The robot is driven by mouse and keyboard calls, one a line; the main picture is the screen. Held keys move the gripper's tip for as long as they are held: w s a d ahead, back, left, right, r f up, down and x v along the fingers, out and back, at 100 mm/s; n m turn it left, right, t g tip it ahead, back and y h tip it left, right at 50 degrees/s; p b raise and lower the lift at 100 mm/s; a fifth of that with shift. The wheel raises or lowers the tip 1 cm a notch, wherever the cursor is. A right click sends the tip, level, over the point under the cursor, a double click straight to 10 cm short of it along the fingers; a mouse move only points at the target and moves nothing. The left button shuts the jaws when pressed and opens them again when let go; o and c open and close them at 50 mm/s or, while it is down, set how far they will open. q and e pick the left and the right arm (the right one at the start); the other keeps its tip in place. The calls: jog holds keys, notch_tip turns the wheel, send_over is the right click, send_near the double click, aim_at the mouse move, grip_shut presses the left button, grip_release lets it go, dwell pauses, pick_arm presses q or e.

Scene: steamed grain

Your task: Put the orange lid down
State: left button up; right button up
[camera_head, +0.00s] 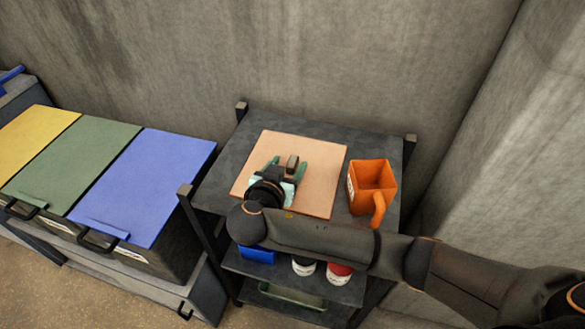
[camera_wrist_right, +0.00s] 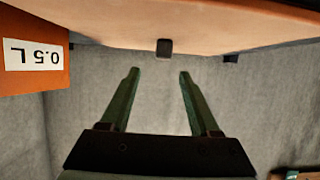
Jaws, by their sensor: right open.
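The orange lid (camera_head: 322,190), a pale orange square panel, appears to lie flat on the top shelf of the dark cart (camera_head: 215,185). In the right wrist view the pale orange surface (camera_wrist_right: 240,25) fills the top of the picture. My right gripper (camera_head: 291,165) is over the lid's middle in the head view, and it hides part of the lid. Its green fingers (camera_wrist_right: 157,75) are spread apart with nothing between them in the wrist view. A small dark block (camera_wrist_right: 165,48) shows just beyond the fingertips, against the lid. My left gripper is not in view.
An orange measuring cup (camera_head: 368,187) stands right of the lid; its "0.5 L" label (camera_wrist_right: 33,55) shows in the wrist view. Bins with yellow (camera_head: 30,137), green (camera_head: 72,165) and blue (camera_head: 150,185) lids stand left. Containers (camera_head: 340,275) sit on the lower shelf. A concrete wall is behind.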

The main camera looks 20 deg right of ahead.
aim_at(292, 162)
jog(key=x, duration=0.2)
jog(key=f+x, duration=0.1)
jog(key=x, duration=0.2)
jog(key=shift+a+f, duration=0.1)
jog(key=shift+f, duration=0.1)
jog(key=shift+c, duration=0.4)
grip_shut()
jog(key=shift+r, duration=0.1)
dwell(0.7)
